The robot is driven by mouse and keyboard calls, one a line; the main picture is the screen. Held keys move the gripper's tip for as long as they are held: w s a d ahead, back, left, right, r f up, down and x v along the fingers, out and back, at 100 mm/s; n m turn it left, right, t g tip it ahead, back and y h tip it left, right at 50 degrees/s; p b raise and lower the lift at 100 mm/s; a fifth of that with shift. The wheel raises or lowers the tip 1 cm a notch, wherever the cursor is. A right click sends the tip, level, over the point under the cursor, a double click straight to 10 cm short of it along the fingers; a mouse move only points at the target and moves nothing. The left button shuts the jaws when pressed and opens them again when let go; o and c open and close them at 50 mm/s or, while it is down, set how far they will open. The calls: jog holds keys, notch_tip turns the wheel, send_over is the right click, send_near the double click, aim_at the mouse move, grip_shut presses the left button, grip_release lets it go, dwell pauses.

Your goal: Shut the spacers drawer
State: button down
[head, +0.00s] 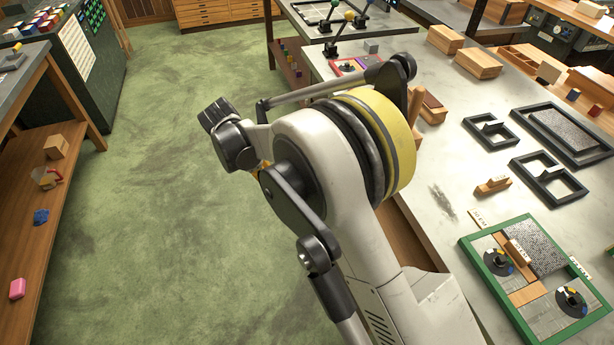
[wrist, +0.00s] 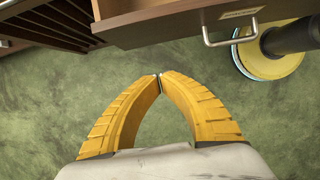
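A wooden drawer (wrist: 170,18) with a metal bar handle (wrist: 231,41) and a small label (wrist: 240,13) shows at the top of the wrist view. The label is too small to read surely. The drawer looks pulled out, with part of its inside showing at the upper left. My gripper (wrist: 159,77) has its two yellow fingers together at the tips, with nothing between them. It is over the green floor, apart from the drawer front and left of the handle in the picture. In the head view my arm hides the gripper and much of the bench's front.
A grey-topped bench (head: 445,200) runs along the right, bearing a green-framed tray (head: 470,252), black frames and wooden blocks. A dark slatted part (wrist: 55,22) lies left of the drawer in the wrist view. The green floor (head: 170,200) is clear between the benches.

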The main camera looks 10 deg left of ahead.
jog(key=w+d+f+b, duration=0.4)
jog(key=d+f+b, duration=0.1)
jog(key=f, duration=0.4)
jog(key=shift+d+f, duration=0.3)
jog(key=shift+d, duration=0.4)
jog(key=w+d, duration=0.3)
jog(key=d, duration=0.2)
jog(key=w+d, duration=0.3)
jog(key=d, duration=0.3)
jog(key=w+d, duration=0.4)
jog(key=d, duration=0.1)
jog(key=shift+d, duration=0.25)
